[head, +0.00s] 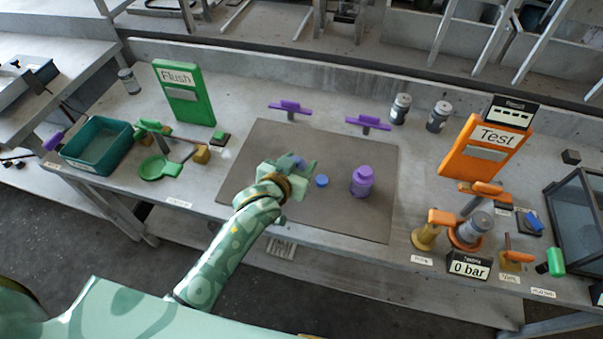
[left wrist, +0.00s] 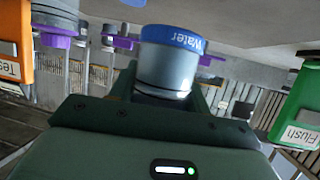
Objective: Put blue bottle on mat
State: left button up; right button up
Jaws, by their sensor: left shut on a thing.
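My left gripper (head: 290,168) is over the left-middle part of the dark mat (head: 270,135), in the head view. It is shut on the blue bottle (left wrist: 168,65), which has a grey body and a blue band marked "Water" in the left wrist view. In the head view the fingers mostly hide the bottle. A small blue round piece (head: 322,181) shows just right of the fingers; I cannot tell whether it belongs to the held bottle. A purple bottle (head: 362,182) stands upright on the mat, to the right of the gripper. My right gripper is not in view.
A green "Flush" panel (head: 184,94) and teal tray (head: 97,146) are left of the mat. Two purple-handled fixtures (head: 290,107) (head: 367,123) stand along its back edge. An orange "Test" panel (head: 487,150) and clamped fixtures (head: 472,229) stand right.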

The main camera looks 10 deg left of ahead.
pick_arm(q)
jog(key=shift+w+f, duration=0.5)
jog(key=shift+f, duration=0.1)
jog(key=f, duration=0.1)
jog(key=f+b, duration=0.2)
jog(key=f, duration=0.1)
jog(key=shift+w, duration=0.35)
jog(key=shift+r, duration=0.15)
jog(key=o, duration=1.1)
jog(key=shift+o, duration=0.2)
jog(key=shift+s+r, duration=0.1)
jog(key=shift+s, duration=0.15)
jog(key=p+v, duration=0.3)
jog(key=v, duration=0.7)
jog(key=shift+s+r, duration=0.1)
jog(key=shift+s, duration=0.05)
jog(key=shift+s+a+r+p, duration=0.2)
jog(key=shift+s+p, duration=0.1)
jog(key=shift+s, duration=0.3)
